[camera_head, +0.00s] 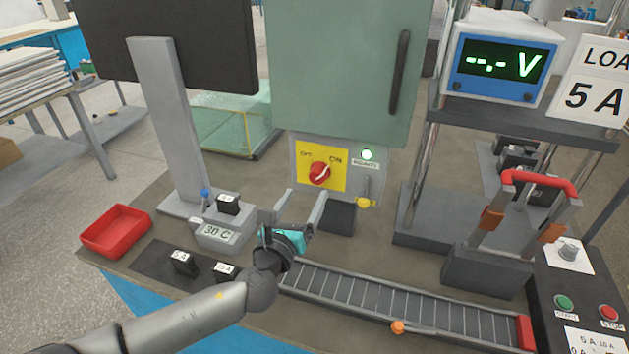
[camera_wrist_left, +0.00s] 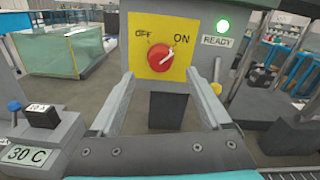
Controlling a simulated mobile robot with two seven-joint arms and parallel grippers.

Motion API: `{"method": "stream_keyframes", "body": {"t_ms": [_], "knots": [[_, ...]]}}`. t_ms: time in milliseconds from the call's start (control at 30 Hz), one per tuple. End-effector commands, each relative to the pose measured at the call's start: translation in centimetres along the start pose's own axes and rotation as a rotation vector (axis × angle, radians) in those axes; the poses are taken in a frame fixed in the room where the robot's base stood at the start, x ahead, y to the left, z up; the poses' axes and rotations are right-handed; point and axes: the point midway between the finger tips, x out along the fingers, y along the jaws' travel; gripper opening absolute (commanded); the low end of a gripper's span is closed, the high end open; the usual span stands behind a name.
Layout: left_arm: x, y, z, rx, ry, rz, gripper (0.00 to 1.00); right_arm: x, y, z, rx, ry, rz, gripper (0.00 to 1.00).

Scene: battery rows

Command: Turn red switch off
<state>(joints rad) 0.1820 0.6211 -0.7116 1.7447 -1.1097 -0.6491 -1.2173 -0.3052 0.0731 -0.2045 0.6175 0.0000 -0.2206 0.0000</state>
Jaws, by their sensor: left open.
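The red rotary switch (camera_head: 319,173) sits on a yellow plate (camera_head: 336,157) marked OFF and ON, on the grey panel below the green cabinet. In the left wrist view the switch (camera_wrist_left: 161,57) has its white pointer line turned toward ON. My left gripper (camera_head: 302,194) is open and empty, in front of and a little below the switch, apart from it. In the left wrist view its two fingers (camera_wrist_left: 160,85) stand apart below the switch, one to each side. My right gripper is not in view.
A green READY lamp (camera_head: 367,155) is lit beside the switch, above a yellow-tipped lever (camera_head: 365,202). A grey 30 C unit (camera_head: 214,233) stands at left. A roller conveyor (camera_head: 400,305) runs to the right. A red tray (camera_head: 115,231) is far left.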

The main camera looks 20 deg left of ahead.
Motion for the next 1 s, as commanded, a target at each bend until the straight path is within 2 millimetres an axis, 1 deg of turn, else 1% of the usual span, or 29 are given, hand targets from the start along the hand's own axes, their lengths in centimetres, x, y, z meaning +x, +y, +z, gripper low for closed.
{"method": "stream_keyframes", "body": {"t_ms": [33,200,400,600,867,1000], "knots": [[1.0,0.0,0.0,0.0,-0.003,0.0,0.81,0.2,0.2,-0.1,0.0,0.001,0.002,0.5],[3.7,0.0,0.0,-0.001,-0.002,0.001,0.81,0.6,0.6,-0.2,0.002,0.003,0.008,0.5],[6.0,0.0,-0.1,0.0,0.0,0.0,0.81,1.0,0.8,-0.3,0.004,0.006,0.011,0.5],[6.8,0.0,-0.1,-0.001,0.001,0.0,0.81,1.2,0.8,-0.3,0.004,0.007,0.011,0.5],[6.9,0.0,0.0,-0.001,0.001,0.0,0.81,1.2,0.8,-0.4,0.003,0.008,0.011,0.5],[6.9,0.0,0.0,-0.001,0.001,0.0,0.67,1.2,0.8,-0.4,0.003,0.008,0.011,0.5]]}}
